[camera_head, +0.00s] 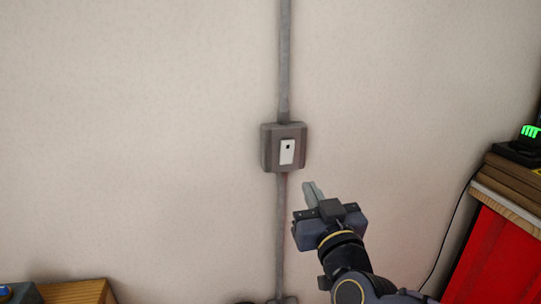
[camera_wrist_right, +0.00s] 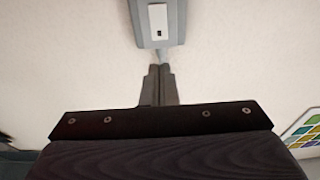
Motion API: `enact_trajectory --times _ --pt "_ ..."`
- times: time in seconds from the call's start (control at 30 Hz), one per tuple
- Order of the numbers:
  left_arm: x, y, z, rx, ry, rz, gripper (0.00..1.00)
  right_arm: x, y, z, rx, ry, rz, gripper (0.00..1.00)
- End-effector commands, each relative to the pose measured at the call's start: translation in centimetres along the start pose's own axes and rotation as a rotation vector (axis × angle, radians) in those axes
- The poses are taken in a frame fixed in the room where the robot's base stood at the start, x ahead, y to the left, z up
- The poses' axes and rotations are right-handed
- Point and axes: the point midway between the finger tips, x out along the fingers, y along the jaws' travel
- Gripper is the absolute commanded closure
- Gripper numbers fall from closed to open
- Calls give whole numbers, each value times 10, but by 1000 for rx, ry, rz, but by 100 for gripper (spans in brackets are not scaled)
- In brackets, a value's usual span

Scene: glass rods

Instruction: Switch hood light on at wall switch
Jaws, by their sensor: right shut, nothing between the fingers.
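The wall switch is a grey box (camera_head: 269,148) on the pale wall with a white rocker (camera_head: 287,152) that has a small dark mark. In the right wrist view the box (camera_wrist_right: 175,32) is at the top, with the white rocker (camera_wrist_right: 158,20) on it. My right gripper (camera_head: 309,186) is shut and empty, below and slightly right of the switch box in the head view. In the right wrist view its closed fingertips (camera_wrist_right: 160,68) point toward the lower end of the box; I cannot tell whether they touch anything. My left gripper is not in view. The hood light is not in view.
A grey conduit (camera_head: 285,60) runs vertically above and below the box. A red cabinet (camera_head: 500,262) with a wooden top (camera_head: 510,190) and a dark device with green digits (camera_head: 530,132) stands at right. A wooden piece (camera_head: 75,292) is at lower left. The wall around the switch is bare.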

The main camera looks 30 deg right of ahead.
Motion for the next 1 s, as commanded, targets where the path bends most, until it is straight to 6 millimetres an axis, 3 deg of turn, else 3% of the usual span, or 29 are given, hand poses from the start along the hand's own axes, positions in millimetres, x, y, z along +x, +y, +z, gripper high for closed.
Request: enact_trajectory --times 0.27,0.43,1.0 --pt "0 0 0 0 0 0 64 0 0 0 1 -1 -1 100" --pt "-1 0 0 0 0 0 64 13 -1 0 2 -2 -3 100" --pt "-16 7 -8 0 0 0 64 122 -1 0 2 -3 -2 100"
